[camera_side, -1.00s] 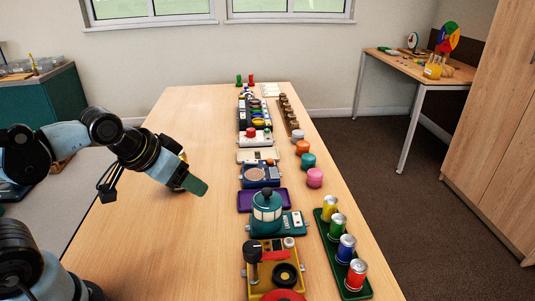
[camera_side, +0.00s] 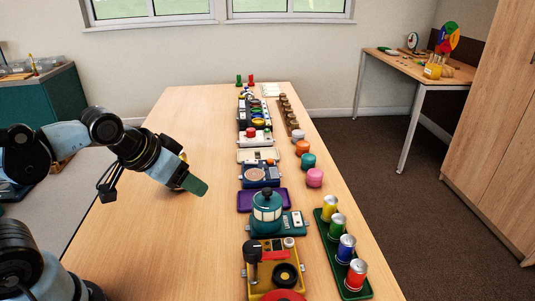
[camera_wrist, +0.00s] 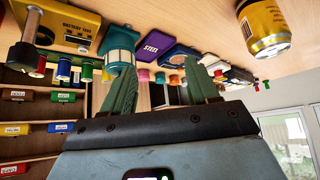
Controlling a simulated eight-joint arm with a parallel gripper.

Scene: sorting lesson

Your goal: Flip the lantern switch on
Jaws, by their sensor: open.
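The lantern (camera_side: 267,207), teal with a white band, stands upright on a teal base (camera_side: 294,224) in the middle row of the table. A small light panel with dark marks is on the base's right part; I cannot tell the switch's position. In the wrist view the lantern (camera_wrist: 121,42) hangs from the top, as that picture is upside down. My gripper (camera_side: 195,186) is left of the lantern, over bare table and apart from it. In the wrist view its two green fingers (camera_wrist: 160,82) are spread with nothing between them.
A yellow battery tester (camera_side: 268,255) stands in front of the lantern and a purple tray (camera_side: 248,206) behind it. Coloured cans sit in a green tray (camera_side: 327,246) to the right. A gold can (camera_wrist: 262,30) shows in the wrist view. The table's left side is largely clear.

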